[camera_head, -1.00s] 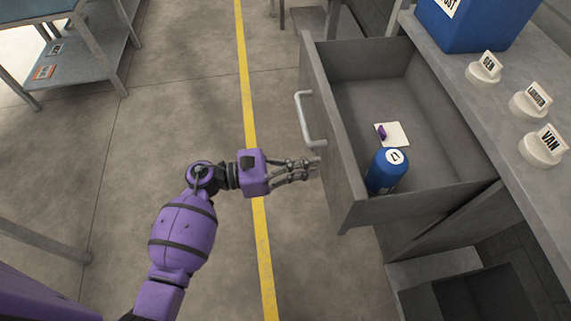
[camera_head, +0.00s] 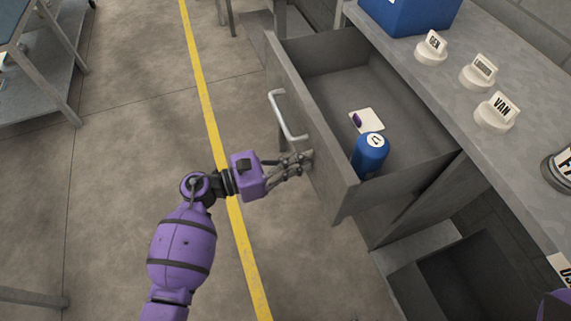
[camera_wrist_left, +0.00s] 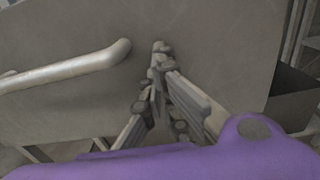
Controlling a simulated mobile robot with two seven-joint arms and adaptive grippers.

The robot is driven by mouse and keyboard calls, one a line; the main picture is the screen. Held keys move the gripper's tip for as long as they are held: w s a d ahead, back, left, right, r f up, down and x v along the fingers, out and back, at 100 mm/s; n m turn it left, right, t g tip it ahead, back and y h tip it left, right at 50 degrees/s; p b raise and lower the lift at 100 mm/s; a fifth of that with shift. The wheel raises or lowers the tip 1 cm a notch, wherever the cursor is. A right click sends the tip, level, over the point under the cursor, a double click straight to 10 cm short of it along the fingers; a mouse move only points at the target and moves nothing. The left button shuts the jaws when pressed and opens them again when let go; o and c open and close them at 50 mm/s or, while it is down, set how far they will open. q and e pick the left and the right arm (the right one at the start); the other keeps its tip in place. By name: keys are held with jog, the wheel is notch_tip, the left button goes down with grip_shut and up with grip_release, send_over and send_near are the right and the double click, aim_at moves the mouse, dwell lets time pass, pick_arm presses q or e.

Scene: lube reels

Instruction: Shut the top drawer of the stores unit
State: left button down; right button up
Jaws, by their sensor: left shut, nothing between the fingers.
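The top drawer (camera_head: 322,150) of the grey stores unit (camera_head: 425,210) stands pulled out, its front facing left in the head view. A silver bar handle (camera_head: 287,117) is on its front and also shows in the left wrist view (camera_wrist_left: 66,70). My left gripper (camera_head: 307,157) is shut and empty, its fingertips at the drawer front beside the lower end of the handle. In the left wrist view the fingertips (camera_wrist_left: 160,48) are at the grey panel; whether they touch it is hard to tell. Inside the drawer are a blue canister (camera_head: 370,155) and a white card (camera_head: 366,120) with a purple patch.
On the unit's top stand a blue bin (camera_head: 410,15), several white labelled knobs (camera_head: 495,112) and a labelled container (camera_head: 560,168). A lower open drawer (camera_head: 455,285) is below. A grey bench (camera_head: 45,75) stands at left; the floor between is clear.

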pick_arm(q)
jog(key=b+x, duration=0.7)
jog(key=x, duration=1.6)
jog(key=shift+w+d+f, duration=0.1)
jog(key=shift+d+f, duration=0.05)
jog(key=shift+d, duration=0.05)
jog(key=shift+w+d, duration=0.1)
jog(key=shift+d, duration=0.4)
pick_arm(e)
notch_tip(320, 180, down, 6)
jog(key=s, duration=0.1)
jog(key=shift+s+f+g, duration=0.15)
jog(key=shift+f+g, duration=0.05)
jog(key=shift+g, duration=0.1)
pick_arm(q)
jog(key=shift+r, duration=0.2)
